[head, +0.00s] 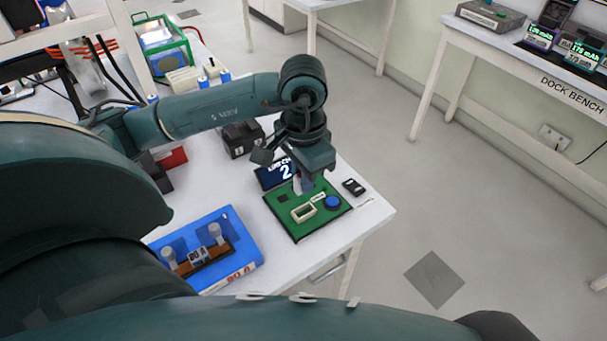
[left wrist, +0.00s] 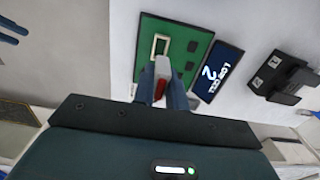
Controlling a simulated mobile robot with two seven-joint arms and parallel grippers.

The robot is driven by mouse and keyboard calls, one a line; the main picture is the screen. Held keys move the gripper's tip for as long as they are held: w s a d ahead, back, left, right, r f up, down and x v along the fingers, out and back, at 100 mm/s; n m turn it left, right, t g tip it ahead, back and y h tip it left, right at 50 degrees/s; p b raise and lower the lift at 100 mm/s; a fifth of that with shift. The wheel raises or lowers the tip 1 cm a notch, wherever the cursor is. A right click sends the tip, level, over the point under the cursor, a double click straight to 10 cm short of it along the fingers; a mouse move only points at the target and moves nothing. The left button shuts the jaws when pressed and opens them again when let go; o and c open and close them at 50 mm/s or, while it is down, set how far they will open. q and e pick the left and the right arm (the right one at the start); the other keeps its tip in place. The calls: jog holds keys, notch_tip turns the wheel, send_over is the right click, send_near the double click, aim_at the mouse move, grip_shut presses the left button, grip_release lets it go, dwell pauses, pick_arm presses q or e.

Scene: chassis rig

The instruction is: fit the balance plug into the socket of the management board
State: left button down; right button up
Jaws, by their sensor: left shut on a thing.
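The management board (head: 318,223) is a green plate near the right front corner of the white table. Its socket (head: 303,212) is a cream rectangular frame; it also shows in the left wrist view (left wrist: 154,46). My left gripper (head: 301,188) is above the board, close behind the socket in the head view. In the left wrist view the gripper (left wrist: 163,92) is shut on a small white piece with red on it, apparently the balance plug (left wrist: 161,72). The plug appears apart from the socket, just short of it in that view; its height is unclear. My right gripper is not in view.
A blue button (head: 333,202) is beside the socket. A dark display (head: 268,178) reading 2 stands behind the board, and a small black device (head: 353,187) lies to its right. A blue tray (head: 254,246) is at left. A black block (head: 238,142) stands behind.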

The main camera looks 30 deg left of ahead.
pick_arm(q)
jog(key=shift+f+b, duration=0.25)
jog(key=shift+b, duration=0.2)
jog(key=shift+f+b, duration=0.25)
jog(key=shift+b, duration=0.05)
notch_tip(320, 180, down, 3)
jog(key=b, duration=0.3)
jog(key=shift+f+b, duration=0.2)
jog(key=shift+b, duration=0.2)
jog(key=shift+f+b, duration=0.75)
jog(key=shift+b, duration=0.05)
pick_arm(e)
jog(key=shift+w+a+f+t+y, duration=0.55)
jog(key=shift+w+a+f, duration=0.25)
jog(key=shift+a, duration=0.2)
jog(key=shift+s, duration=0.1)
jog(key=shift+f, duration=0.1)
pick_arm(q)
jog(key=shift+b, duration=0.4)
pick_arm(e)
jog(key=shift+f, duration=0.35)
